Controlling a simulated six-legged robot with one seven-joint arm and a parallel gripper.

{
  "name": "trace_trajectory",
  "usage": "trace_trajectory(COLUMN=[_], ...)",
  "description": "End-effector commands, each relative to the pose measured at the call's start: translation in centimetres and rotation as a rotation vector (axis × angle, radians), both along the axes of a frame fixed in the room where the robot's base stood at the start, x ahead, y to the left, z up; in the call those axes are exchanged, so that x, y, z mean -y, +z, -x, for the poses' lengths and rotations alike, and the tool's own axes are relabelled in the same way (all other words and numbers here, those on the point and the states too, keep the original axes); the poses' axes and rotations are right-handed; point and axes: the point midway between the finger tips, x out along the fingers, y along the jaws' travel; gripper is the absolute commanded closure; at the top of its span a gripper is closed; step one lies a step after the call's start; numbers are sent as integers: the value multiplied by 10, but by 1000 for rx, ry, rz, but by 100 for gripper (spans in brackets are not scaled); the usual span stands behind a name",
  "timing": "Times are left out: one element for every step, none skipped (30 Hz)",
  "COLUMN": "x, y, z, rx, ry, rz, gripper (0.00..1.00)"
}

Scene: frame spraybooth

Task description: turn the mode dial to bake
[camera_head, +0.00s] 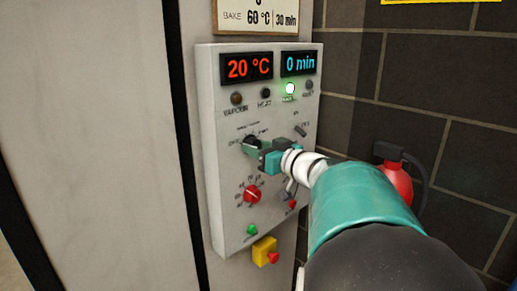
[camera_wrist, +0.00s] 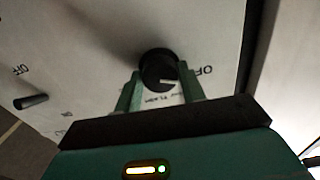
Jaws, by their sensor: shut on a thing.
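The mode dial (camera_head: 250,141) is a black knob on the grey control panel (camera_head: 228,90), partly hidden by my fingers in the head view. In the wrist view the dial (camera_wrist: 157,66) shows a white pointer line. "OFF" is printed to its right and "FLASH" appears below it. My gripper (camera_head: 256,147) reaches the panel from the right, with its green fingers shut on the dial. In the wrist view my gripper (camera_wrist: 162,78) has one finger on each side of the knob. Of the panel's lamps, the third, labelled lamp (camera_head: 290,89) is lit.
Displays read 20 °C (camera_head: 249,67) and 0 min (camera_head: 299,63). A red knob (camera_head: 252,195) sits below the dial, a small switch (camera_head: 300,131) to its right. A green button (camera_head: 252,229) and yellow stop box (camera_head: 263,249) are lower. A red extinguisher (camera_head: 398,183) stands by the brick wall.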

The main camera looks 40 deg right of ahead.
Motion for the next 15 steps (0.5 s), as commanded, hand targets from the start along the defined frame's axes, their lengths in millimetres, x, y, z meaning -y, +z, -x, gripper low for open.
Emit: trace_trajectory(x=[0,0,0,0,0,0,0,0,0,0,0,0,0,0,0], y=[0,0,0,0,0,0,0,0,0,0,0,0,0,0,0], z=[0,0,0,0,0,0,0,0,0,0,0,0,0,0,0], rx=[0,-1,-1,-2,-2,-4,-4,-5,-6,-6,-7,-8,-9,-10,-11], ry=[1,1,1,0,0,0,0,1,1,1,0,0,0,1,1], rz=[-13,-24,-42,-56,-73,-96,-115,-137,-167,-191,-216,-251,-278,-306,-343], gripper=[83,83,83,83,83,83,83,83,83,83,83,83,83,83,83])
